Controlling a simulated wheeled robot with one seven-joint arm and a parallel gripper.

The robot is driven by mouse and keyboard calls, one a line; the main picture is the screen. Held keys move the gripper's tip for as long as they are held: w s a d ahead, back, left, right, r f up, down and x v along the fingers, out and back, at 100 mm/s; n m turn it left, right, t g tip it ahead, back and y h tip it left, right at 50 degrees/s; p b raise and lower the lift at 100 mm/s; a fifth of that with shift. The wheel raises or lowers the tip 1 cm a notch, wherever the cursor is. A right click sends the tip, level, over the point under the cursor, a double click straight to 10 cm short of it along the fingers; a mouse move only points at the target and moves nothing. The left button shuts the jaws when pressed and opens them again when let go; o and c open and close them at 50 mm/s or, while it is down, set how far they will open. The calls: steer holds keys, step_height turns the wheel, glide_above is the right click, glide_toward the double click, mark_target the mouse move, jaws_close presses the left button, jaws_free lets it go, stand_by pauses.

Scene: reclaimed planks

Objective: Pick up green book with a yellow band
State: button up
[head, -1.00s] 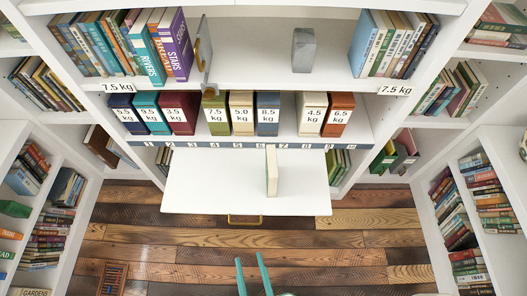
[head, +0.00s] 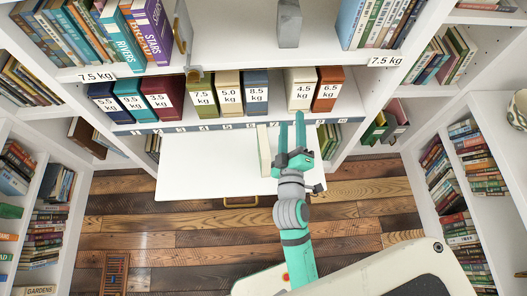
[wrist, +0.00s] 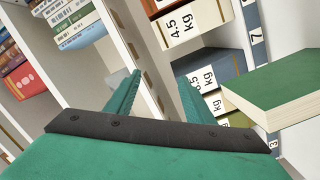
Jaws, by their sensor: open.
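A green-covered book (wrist: 275,85) with cream page edges is at the right of the wrist view. It appears to be the pale book standing upright on the white fold-down board (head: 200,170) in the head view (head: 264,150). No yellow band shows on its visible faces. An olive-green book labelled 7.5 kg (head: 202,98) stands in the shelf row; a band on it is too small to tell. My gripper (head: 291,120) is open and empty, just right of the standing book, its fingers pointing toward the shelf. Its fingers also show in the wrist view (wrist: 160,82).
Several weight-labelled books stand along the numbered shelf edge (head: 235,125), with a gap between the 8.5 kg book (head: 257,90) and the 4.5 kg book (head: 300,90). A grey block (head: 289,25) stands on the upper shelf. Bookcases flank both sides; the wooden floor (head: 150,220) is largely clear.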

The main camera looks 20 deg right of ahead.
steer(key=w+d+r+m+g+h, duration=0.2)
steer(key=d+r+m+g+h, duration=0.15)
steer(key=d+r, duration=0.35)
steer(key=w+d+r+m+g+h, duration=0.25)
steer(key=d+r+g+h, duration=0.2)
steer(key=d, duration=0.45)
steer(key=m+g+y, duration=0.3)
steer(key=g+y, duration=0.5)
steer(key=y, duration=0.7)
glide_above(263, 140)
step_height(263, 140, down, 16)
steer(key=shift+f, duration=0.1)
step_height(263, 140, down, 4)
steer(key=shift+a+f, duration=0.1)
steer(key=shift+f, duration=0.05)
steer(key=shift+s+f, duration=0.2)
steer(key=shift+f, duration=2.9)
